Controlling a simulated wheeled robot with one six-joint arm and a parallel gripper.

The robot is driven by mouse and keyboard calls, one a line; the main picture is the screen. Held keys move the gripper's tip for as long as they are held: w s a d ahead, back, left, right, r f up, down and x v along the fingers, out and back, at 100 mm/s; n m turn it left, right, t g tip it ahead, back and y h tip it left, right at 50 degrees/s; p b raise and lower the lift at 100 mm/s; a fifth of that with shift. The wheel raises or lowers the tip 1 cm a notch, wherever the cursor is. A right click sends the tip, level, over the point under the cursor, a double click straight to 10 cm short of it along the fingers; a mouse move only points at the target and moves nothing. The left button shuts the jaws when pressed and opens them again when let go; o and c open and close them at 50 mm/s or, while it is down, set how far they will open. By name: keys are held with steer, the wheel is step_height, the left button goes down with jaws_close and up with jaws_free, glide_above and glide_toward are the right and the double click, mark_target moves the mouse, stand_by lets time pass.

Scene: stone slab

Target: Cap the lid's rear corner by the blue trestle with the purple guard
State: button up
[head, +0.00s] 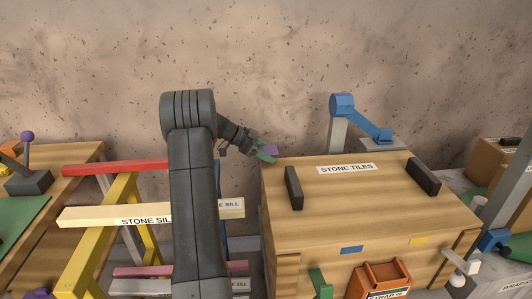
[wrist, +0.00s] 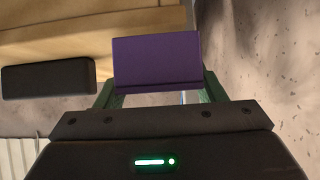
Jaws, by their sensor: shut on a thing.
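The purple guard (head: 270,150) is held between the green fingers of my gripper (head: 264,151), at the rear left corner of the wooden lid (head: 345,190) marked STONE TILES. In the wrist view the guard (wrist: 157,62) fills the space between the fingers (wrist: 160,92), and the lid's pale edge (wrist: 60,45) runs behind it. I cannot tell whether the guard touches the lid. The blue trestle (head: 224,243) stands left of the crate, mostly hidden by my arm.
Two black handles (head: 293,188) (head: 423,176) stand on the lid. A blue clamp arm (head: 362,118) on a grey post rises behind it. A yellow trestle (head: 118,220) and stone sills (head: 110,215) lie to the left. An orange strap box (head: 380,278) hangs in front.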

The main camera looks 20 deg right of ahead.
steer(key=shift+f+b, duration=1.05)
steer(key=shift+f, duration=0.05)
steer(key=o, duration=1.1)
steer(key=shift+c, duration=0.2)
steer(key=v, duration=1.4)
steer(key=shift+d, duration=0.15)
